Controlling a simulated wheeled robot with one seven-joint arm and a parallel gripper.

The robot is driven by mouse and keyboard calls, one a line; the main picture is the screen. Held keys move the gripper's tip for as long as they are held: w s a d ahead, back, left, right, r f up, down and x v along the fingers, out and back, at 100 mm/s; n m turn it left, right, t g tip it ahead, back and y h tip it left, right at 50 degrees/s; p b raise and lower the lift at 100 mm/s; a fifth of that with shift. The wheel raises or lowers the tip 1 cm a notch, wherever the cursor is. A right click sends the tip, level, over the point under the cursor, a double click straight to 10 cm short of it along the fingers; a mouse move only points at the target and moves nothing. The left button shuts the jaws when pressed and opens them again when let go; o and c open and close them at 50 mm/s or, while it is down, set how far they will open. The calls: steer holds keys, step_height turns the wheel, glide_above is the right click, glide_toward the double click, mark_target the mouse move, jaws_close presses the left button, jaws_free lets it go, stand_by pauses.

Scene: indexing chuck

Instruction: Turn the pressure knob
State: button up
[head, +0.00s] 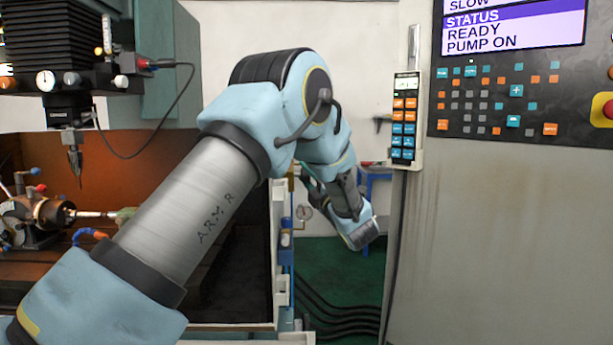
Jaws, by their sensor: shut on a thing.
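The end of my arm with my gripper (359,233) shows right of the machine's open front, over the green floor. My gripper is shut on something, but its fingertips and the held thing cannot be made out. A small round pressure gauge (304,212) sits at the machine's front right edge, left of my gripper. A blue and white fitting (286,240) stands beside the gauge. I cannot clearly tell the pressure knob apart from these small parts. The control screen (512,27) reads STATUS, READY, PUMP ON.
A pendant (405,120) hangs beside the grey cabinet (500,240) on the right. A blue stool (374,178) stands behind my gripper. Dark hoses (340,312) cross the floor.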

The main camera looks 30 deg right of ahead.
jaws_close()
steer(key=shift+g, duration=0.3)
steer(key=shift+r+m+g+h, duration=0.15)
steer(key=shift+m+g+h, duration=0.25)
steer(key=shift+m+g, duration=0.7)
steer(key=g+p, duration=0.1)
steer(key=p, duration=0.1)
steer(key=m+g+p, duration=0.1)
steer(key=g+p, duration=0.1)
steer(key=p, duration=0.1)
steer(key=shift+r+g, duration=0.3)
steer(key=shift+r, duration=0.05)
steer(key=g+p, duration=0.1)
steer(key=p, duration=0.3)
steer(key=m+g+p, duration=0.1)
steer(key=g+p, duration=0.1)
steer(key=p, duration=0.2)
steer(key=shift+m+y, duration=0.3)
steer(key=g+p, duration=0.1)
steer(key=p, duration=0.1)
steer(key=g+p, duration=0.1)
steer(key=p, duration=0.1)
steer(key=shift+f+m+y, duration=0.3)
steer(key=shift+f+g+p, duration=0.1)
steer(key=shift+g+p, duration=0.2)
steer(key=shift+p, duration=0.05)
steer(key=shift+f, duration=0.1)
